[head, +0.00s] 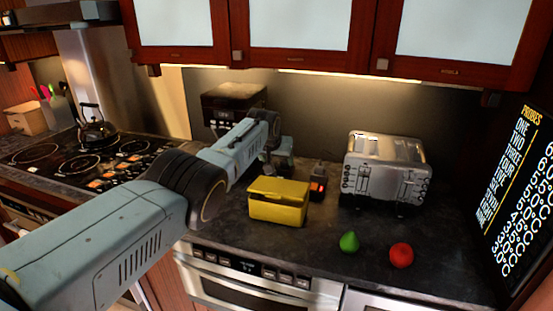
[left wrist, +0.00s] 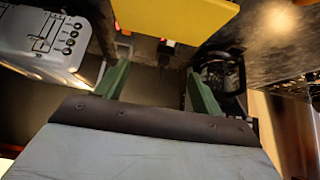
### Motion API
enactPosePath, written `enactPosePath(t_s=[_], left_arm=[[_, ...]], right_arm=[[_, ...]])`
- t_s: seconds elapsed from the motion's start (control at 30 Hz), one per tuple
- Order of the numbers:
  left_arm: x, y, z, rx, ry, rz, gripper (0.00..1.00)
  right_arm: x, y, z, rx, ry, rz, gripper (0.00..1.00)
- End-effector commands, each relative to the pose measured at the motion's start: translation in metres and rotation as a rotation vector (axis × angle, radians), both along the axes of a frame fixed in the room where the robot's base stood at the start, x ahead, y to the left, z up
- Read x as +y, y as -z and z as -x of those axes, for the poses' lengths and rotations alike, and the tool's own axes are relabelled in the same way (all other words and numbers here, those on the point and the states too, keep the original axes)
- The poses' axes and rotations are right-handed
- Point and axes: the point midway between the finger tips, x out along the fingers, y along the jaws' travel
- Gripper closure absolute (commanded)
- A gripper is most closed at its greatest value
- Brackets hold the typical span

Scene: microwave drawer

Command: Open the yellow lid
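The yellow box (head: 275,209) stands on the dark counter near its front edge, left of the toaster. Its yellow lid (head: 279,190) looks shut in the head view. A yellow surface of the box (left wrist: 180,14) shows at the top of the left wrist view. My left gripper (head: 279,166) is behind the box, with its fingers partly hidden in the head view. In the left wrist view its two green fingers (left wrist: 158,68) are spread apart with nothing between them, and apart from the box. My right gripper is in neither view.
A metal toaster (head: 386,170) stands right of the box, with a small dark item (head: 318,182) between. A green fruit (head: 349,241) and a red one (head: 401,255) lie in front. A coffee machine (head: 234,106) is behind. Cabinets (head: 300,45) hang overhead.

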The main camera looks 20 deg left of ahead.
Motion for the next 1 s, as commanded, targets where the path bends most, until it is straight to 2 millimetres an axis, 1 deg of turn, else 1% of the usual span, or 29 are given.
enactPosePath(t_s=[0.23,0.37,0.57,0.77,0.83,1.0], left_arm=[[0.000,0.000,0.000,0.001,0.000,0.000,0.33],[0.000,-0.002,0.001,0.001,0.000,0.000,0.33],[0.000,-0.014,0.007,0.001,-0.001,0.001,0.33],[-0.002,-0.027,0.018,0.001,0.001,0.000,0.33],[-0.002,-0.029,0.020,-0.001,0.001,0.001,0.33],[-0.003,-0.042,0.031,-0.002,0.001,-0.001,0.33]], right_arm=[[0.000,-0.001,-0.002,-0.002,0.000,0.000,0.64],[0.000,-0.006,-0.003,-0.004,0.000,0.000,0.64],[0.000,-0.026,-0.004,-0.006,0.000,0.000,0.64],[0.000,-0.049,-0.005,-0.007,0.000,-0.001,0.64],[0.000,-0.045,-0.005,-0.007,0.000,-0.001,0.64],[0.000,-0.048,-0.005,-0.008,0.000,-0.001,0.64]])
